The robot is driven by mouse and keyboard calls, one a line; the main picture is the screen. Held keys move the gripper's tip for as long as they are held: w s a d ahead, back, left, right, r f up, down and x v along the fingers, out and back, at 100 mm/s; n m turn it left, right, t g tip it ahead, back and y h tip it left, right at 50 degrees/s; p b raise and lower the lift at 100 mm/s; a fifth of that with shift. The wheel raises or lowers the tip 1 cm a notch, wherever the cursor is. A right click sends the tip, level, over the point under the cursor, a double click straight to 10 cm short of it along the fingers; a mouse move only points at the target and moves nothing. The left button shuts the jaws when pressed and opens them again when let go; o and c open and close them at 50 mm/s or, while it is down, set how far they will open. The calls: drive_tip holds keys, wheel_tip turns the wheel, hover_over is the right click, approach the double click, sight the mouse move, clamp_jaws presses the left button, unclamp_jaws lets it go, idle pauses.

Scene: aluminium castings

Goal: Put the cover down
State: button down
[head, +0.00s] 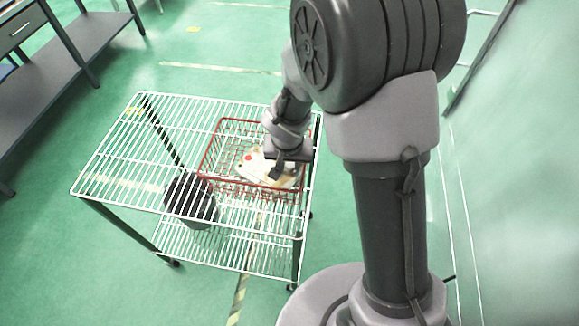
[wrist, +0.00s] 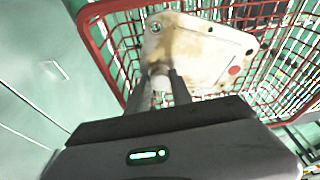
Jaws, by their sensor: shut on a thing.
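The cover (head: 258,170) is a flat, pale cream plate with brownish stains, a red dot and small holes. In the wrist view the cover (wrist: 205,52) extends ahead of my fingers. My gripper (wrist: 160,82) is shut on its near part. In the head view my gripper (head: 280,172) reaches down at the right side of the red wire basket (head: 204,160), with the cover within the basket's outline. The basket rim (wrist: 98,50) also shows in the wrist view. I cannot tell whether the cover touches the basket floor.
The basket stands on a white wire-shelf trolley (head: 110,165). A dark round bin (head: 190,200) shows through the top shelf, lower down. The left part of the top shelf is clear. A grey bench (head: 85,45) stands at the far left; green floor surrounds the trolley.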

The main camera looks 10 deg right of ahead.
drive_tip(key=shift+f, duration=0.2)
drive_tip(key=c, duration=1.4)
unclamp_jaws()
drive_tip(key=shift+r, duration=0.1)
